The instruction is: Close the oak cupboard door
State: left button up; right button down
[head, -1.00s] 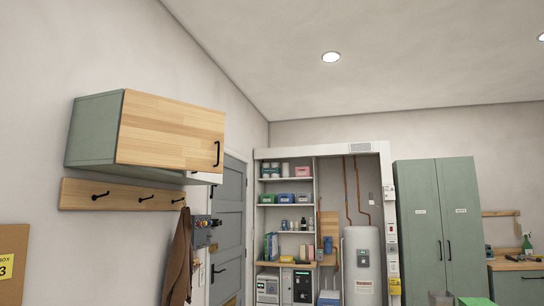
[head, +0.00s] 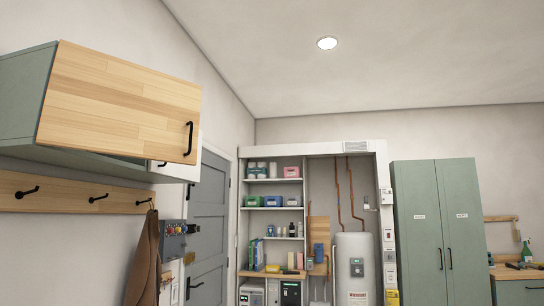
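The oak cupboard door (head: 120,100) is at the upper left of the head view, on a green wall cupboard (head: 24,95). It has light wood planks and a black bar handle (head: 189,138) near its right edge. The door appears to stand partly open, angled out from the cupboard front with its left edge at the green side. Its exact opening angle is hard to tell. A white front (head: 180,168) with a dark handle shows below and behind it. Neither gripper is in view.
Beyond are a grey door (head: 207,220), open shelves (head: 273,183), a white water tank (head: 354,268) and a tall green cabinet (head: 437,225). The floor is out of view.

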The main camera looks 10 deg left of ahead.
aim_at(96, 101)
jog(key=u, duration=0.15)
jog(key=i, duration=1.1)
jog(key=u, duration=0.65)
